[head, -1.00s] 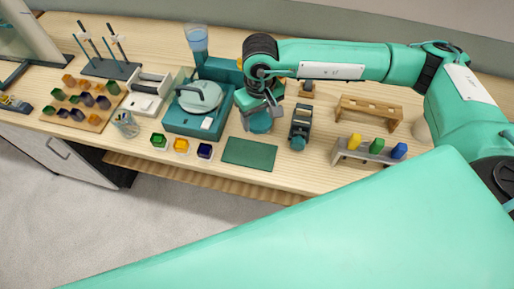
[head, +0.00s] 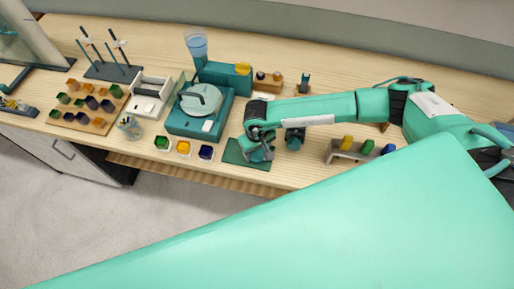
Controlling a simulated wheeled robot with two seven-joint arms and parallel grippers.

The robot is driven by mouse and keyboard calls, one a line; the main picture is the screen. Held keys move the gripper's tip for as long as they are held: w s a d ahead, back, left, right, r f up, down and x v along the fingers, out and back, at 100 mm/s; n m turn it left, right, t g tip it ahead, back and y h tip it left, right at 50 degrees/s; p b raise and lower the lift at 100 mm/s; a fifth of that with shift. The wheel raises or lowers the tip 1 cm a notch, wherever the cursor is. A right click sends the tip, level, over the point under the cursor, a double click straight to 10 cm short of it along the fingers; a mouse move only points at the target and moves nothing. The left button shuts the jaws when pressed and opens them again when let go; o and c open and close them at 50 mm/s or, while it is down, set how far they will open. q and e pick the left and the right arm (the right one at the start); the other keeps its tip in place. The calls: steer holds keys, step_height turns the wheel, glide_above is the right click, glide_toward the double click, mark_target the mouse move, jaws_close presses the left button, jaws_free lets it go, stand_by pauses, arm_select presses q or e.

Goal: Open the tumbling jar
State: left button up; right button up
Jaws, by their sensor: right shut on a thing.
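My right gripper (head: 258,160) points down over the dark green mat (head: 235,152) at the front of the bench. It is shut on a small teal round piece, mostly hidden by the fingers; I cannot tell whether it is the tumbling jar or its lid, or whether it touches the mat. A dark and teal device (head: 295,139), perhaps the tumbler, stands just right of the gripper, partly hidden under my right forearm. My left gripper is not in view.
Left of the mat are three small coloured cups (head: 184,148) and a teal machine with a round disc (head: 186,122). A rack with yellow, green and blue pieces (head: 343,157) stands at right. My arm hides part of the bench behind it.

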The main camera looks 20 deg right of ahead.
mark_target(257, 152)
steer(key=shift+f+b, duration=0.25)
steer(key=shift+b, duration=0.05)
steer(key=o, duration=1.1)
steer(key=shift+r, duration=0.1)
steer(key=shift+r+p, duration=0.2)
steer(key=shift+p, duration=0.15)
steer(key=shift+r+b, duration=0.15)
steer(key=shift+b, duration=0.15)
step_height(257, 152, up, 12)
steer(key=b, duration=0.4)
steer(key=shift+b, duration=0.35)
